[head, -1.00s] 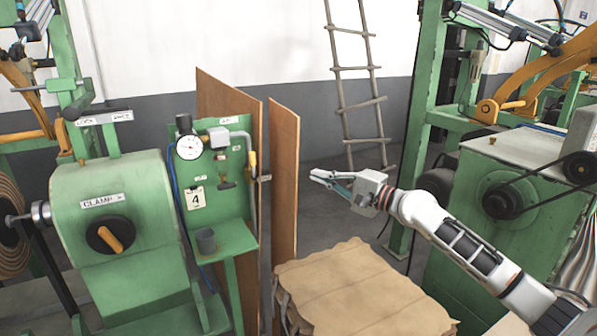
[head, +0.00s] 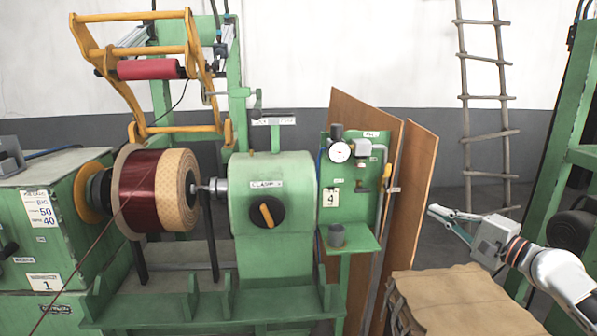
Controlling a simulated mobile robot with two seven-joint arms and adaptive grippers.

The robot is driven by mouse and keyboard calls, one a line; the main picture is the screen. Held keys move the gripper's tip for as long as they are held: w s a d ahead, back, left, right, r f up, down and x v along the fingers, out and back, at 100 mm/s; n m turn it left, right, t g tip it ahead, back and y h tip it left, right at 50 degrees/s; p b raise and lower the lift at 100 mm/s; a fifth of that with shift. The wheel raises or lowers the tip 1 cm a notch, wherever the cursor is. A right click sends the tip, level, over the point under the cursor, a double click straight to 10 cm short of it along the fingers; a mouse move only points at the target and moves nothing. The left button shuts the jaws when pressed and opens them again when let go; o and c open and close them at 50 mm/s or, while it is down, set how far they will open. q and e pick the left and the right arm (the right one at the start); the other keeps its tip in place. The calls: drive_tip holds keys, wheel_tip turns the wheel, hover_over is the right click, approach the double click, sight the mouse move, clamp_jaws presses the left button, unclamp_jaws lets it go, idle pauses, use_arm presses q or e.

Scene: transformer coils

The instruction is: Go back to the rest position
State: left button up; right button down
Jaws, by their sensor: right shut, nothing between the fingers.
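My right gripper (head: 449,217) is at the right of the head view, with its arm coming in from the lower right. Its fingers are shut and empty, pointing left in the air above the stacked brown sheets (head: 455,300). The fingers appear apart from the brown boards (head: 412,190) to their left. My left gripper is not in view.
A green winding machine (head: 271,205) with a dark red and tan coil (head: 150,190) fills the left and middle. A gauge panel (head: 352,195) with a small shelf stands beside it. A ladder (head: 467,110) leans on the back wall. A green frame (head: 567,125) stands at right.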

drive_tip(key=s+a+f+n+g+h, duration=0.1)
drive_tip(key=s+a+f+n+g, duration=0.1)
drive_tip(key=s+a+f+n, duration=0.55)
drive_tip(key=s+a+f+n+g+h, duration=0.15)
drive_tip(key=s+f, duration=0.35)
drive_tip(key=f, duration=0.5)
drive_tip(key=s+a+f+n+g+h, duration=0.1)
drive_tip(key=s+a+f+n+g, duration=0.2)
drive_tip(key=s+a+f+n, duration=0.45)
drive_tip(key=s+d+f+n+g+h, duration=0.1)
drive_tip(key=s+d+f+n+h, duration=0.15)
drive_tip(key=s+d+h, duration=0.45)
drive_tip(key=s+d+f+n+g+h, duration=0.1)
drive_tip(key=s+d+f+h, duration=0.25)
drive_tip(key=s+d, duration=0.8)
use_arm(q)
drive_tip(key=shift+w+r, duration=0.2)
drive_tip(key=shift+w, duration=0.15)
use_arm(e)
drive_tip(key=a+f+m+t+y, duration=0.3)
drive_tip(key=a+f+y, duration=0.3)
drive_tip(key=a+f, duration=0.8)
wheel_tip(320, 180, down, 2)
drive_tip(key=shift+w+a+f+y, duration=0.15)
drive_tip(key=shift+w+a+y, duration=0.1)
drive_tip(key=shift+y, duration=0.05)
